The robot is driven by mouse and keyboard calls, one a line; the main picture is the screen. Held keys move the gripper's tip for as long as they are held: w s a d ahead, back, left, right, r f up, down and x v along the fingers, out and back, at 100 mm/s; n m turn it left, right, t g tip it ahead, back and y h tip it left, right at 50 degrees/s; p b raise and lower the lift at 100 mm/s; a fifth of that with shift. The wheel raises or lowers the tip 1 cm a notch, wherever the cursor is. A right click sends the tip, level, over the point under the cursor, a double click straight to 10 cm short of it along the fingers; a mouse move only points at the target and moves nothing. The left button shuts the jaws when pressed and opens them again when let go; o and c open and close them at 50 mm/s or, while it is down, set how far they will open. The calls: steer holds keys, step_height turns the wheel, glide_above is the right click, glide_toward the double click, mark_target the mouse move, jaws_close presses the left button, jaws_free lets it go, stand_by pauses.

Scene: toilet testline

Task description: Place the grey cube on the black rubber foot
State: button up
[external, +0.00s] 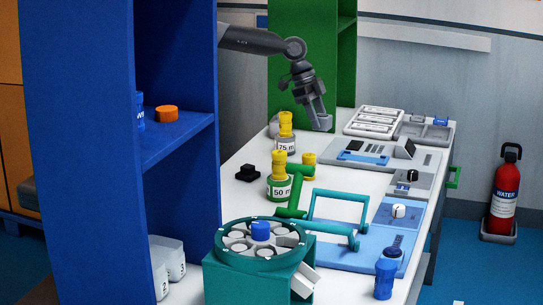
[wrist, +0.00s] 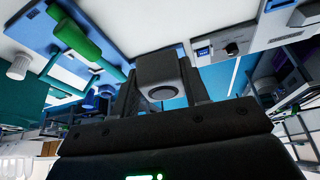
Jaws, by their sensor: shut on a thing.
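The grey cube (external: 322,123) is between the fingers of my gripper (external: 318,114), held above the table in the external view. In the wrist view the cube (wrist: 157,66) sits between the two dark fingers, with a dark round mark on the face towards the camera. My gripper is shut on it and points downward. The black rubber foot (external: 247,172) stands on the white table, left of and nearer the external camera than my gripper, apart from it. I cannot make out the foot in the wrist view.
A green shelf (external: 300,60) rises behind the table and a blue shelf (external: 175,140) at the left. Grey and blue panels (external: 376,152) line the right side.

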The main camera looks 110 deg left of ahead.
steer(key=s+d+n, duration=0.1)
steer(key=s+d, duration=0.2)
steer(key=s, duration=1)
steer(key=s+d, duration=0.3)
steer(key=s, duration=1)
glide_above(248, 166)
steer(key=s, duration=0.2)
steer(key=shift+y, duration=0.4)
steer(key=f, duration=1.2)
steer(key=shift+w+d+f, duration=0.25)
steer(key=shift+d+f, duration=0.05)
steer(key=shift+a+f, duration=0.3)
steer(key=shift+a, duration=0.05)
steer(key=shift+f, duration=1.9)
